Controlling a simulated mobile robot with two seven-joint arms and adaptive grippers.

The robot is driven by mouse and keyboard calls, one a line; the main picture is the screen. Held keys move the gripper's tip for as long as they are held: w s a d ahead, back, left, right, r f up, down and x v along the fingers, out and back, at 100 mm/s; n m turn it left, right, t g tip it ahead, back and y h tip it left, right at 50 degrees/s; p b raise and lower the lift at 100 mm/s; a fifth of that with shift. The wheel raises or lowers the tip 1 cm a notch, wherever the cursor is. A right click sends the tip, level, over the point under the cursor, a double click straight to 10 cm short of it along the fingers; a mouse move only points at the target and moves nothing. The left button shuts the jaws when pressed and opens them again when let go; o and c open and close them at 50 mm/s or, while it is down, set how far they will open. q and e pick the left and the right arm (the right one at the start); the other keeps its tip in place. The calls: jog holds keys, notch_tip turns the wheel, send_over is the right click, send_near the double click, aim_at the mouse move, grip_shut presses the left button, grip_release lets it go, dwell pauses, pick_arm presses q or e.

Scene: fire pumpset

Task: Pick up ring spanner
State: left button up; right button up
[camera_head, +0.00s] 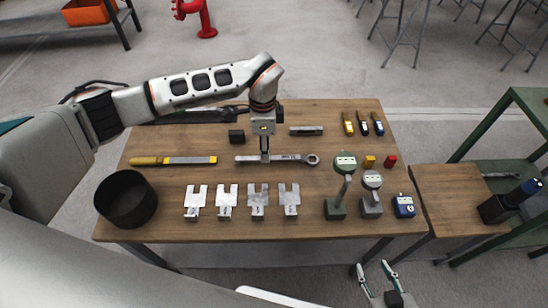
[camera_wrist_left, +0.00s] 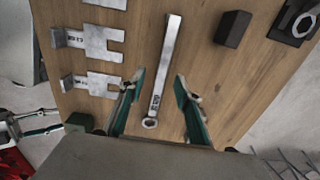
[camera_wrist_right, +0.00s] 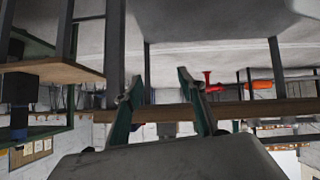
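The ring spanner (camera_head: 300,159) is a long grey metal bar with a ring at its right end, lying flat at mid-table. My left gripper (camera_head: 265,156) points down over its middle. In the left wrist view the spanner (camera_wrist_left: 168,62) runs between the two spread green fingers of the left gripper (camera_wrist_left: 159,78), its ring nearest the wrist. The fingers are open on either side of it, not closed on it; their exact height above the table is unclear. My right gripper (camera_head: 374,270) is open and empty in front of the table's edge; its spread fingers show in the right wrist view (camera_wrist_right: 159,76).
The wooden table (camera_head: 310,226) also holds a yellow-handled file (camera_head: 175,160), a black block (camera_head: 236,136), a black cylinder (camera_head: 126,199), several metal brackets (camera_head: 226,200) and gauges (camera_head: 345,165). A smaller side table (camera_head: 450,195) stands right.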

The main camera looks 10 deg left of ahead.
aim_at(277, 160)
pick_arm(q)
notch_tip(277, 160, down, 4)
jog(key=shift+w+a+b, duration=0.1)
jog(key=shift+b, duration=0.25)
jog(key=shift+f, duration=0.3)
jog(key=shift+w, duration=0.1)
jog(key=c, duration=0.8)
grip_shut()
pick_arm(e)
jog(key=shift+w+d+r, duration=0.2)
jog(key=shift+w, duration=0.55)
